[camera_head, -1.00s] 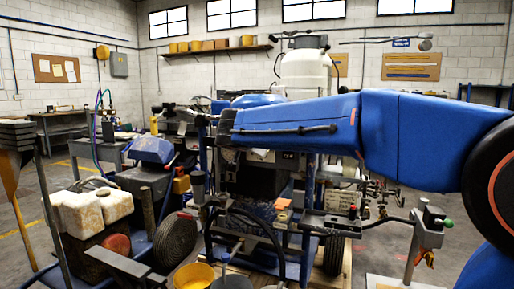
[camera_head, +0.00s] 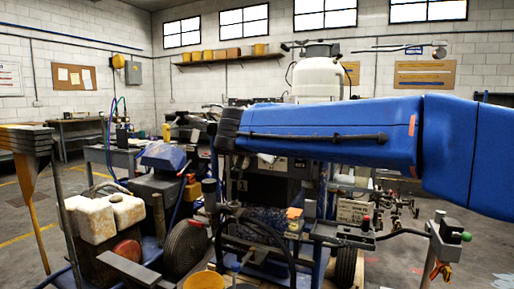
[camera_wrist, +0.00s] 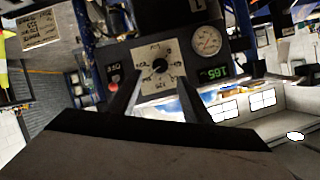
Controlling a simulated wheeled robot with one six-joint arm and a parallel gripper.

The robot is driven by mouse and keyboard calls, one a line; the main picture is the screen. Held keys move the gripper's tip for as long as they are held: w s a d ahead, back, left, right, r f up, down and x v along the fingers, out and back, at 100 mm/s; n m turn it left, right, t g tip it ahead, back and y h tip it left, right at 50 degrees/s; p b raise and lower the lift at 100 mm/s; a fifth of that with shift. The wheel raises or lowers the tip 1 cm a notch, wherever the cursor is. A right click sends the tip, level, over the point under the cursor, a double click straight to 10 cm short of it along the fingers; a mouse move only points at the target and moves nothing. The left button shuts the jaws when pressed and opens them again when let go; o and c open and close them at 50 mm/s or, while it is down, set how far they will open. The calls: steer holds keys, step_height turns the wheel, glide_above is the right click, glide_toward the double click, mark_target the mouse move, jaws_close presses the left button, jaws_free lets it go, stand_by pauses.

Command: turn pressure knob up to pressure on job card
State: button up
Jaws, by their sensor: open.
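The pressure knob (camera_wrist: 159,66) is a small dark knob on a pale square dial plate (camera_wrist: 144,59) with markings around it, seen in the wrist view. My gripper (camera_wrist: 158,88) is open, its two dark fingers to either side of the lower part of the plate. The fingertips look just short of the knob; contact cannot be told. A round gauge (camera_wrist: 207,40) and a green digital display (camera_wrist: 214,72) sit to the right. The display is upside down and hard to read. A card with printed text (camera_wrist: 41,29) shows at upper left; I cannot tell whether it is the job card.
A red button (camera_wrist: 113,87) sits left of the plate. In the head view, the striper has a white tank (camera_head: 318,76), a yellow bucket (camera_head: 204,281) and hoses near its frame. White jugs (camera_head: 122,210) stand at left. Grey floor is open at far right.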

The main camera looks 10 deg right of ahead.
steer(key=v, duration=1)
steer(key=shift+d+f, duration=0.1)
steer(key=shift+f, duration=0.1)
steer(key=s+d+f+n+g+y, duration=0.1)
steer(key=s+d+f+n+g, duration=0.2)
steer(key=s+d+f, duration=0.5)
steer(key=s+d+f+n+g+y, duration=0.1)
steer(key=s+d+f+n+g, duration=0.1)
steer(key=s+d+f, duration=0.6)
steer(key=s+f+n+g+y, duration=0.1)
steer(key=s+f+n+y, duration=0.1)
steer(key=s+f, duration=0.4)
steer(key=s+a+f+n+g+y, duration=0.1)
steer(key=s+f, duration=0.5)
steer(key=f, duration=0.7)
steer(key=shift+a+f+n+y, duration=0.4)
steer(key=shift+n+y, duration=0.2)
steer(key=shift+n, duration=0.5)
